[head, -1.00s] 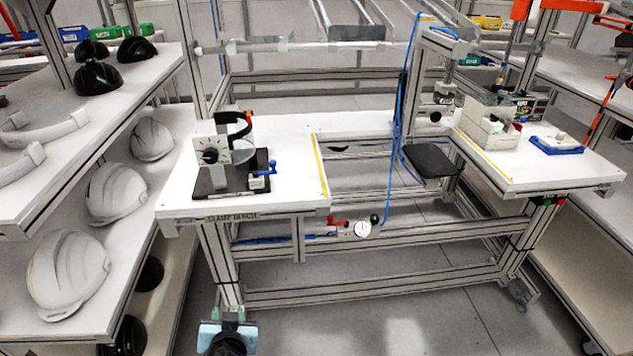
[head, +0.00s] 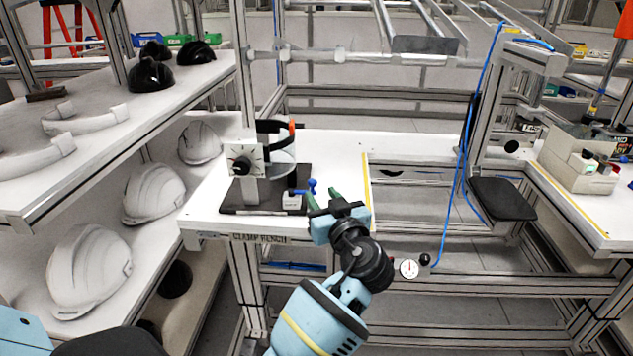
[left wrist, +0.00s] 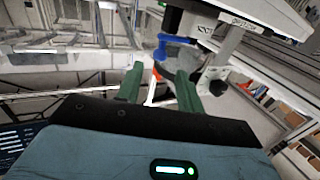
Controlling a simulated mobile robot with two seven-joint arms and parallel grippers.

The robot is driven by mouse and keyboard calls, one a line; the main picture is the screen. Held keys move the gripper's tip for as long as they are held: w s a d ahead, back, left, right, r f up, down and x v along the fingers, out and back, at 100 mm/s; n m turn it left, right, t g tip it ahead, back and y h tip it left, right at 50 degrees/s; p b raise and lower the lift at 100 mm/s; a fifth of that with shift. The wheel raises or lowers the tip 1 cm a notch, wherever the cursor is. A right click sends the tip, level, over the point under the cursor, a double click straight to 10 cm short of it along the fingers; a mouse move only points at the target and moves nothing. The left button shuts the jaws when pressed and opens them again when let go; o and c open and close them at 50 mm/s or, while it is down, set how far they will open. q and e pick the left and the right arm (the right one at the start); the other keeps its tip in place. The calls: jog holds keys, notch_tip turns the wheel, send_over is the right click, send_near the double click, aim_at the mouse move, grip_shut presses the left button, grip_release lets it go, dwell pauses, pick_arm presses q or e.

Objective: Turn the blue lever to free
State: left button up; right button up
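The blue lever (head: 309,187) is on a small white block at the right front of the clamp fixture (head: 262,172), on the white bench. Its handle tip stands up. My left gripper (head: 324,196) is just right of and in front of the lever, with its two green fingers apart and nothing between them. In the left wrist view the blue lever (left wrist: 162,46) shows beyond the open fingers (left wrist: 158,85), apart from them. My right gripper is not in view.
A white dial box (head: 242,160) and dark curved clamp stand on the fixture. A shelf with white helmet shells (head: 154,193) is at left. A pressure gauge (head: 409,268) sits below the bench, right of my left arm. A blue hose (head: 466,140) hangs at right.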

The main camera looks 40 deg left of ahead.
aim_at(314, 184)
pick_arm(q)
jog(key=x, duration=0.7)
jog(key=shift+w+p, duration=0.1)
jog(key=shift+p, duration=0.25)
grip_shut()
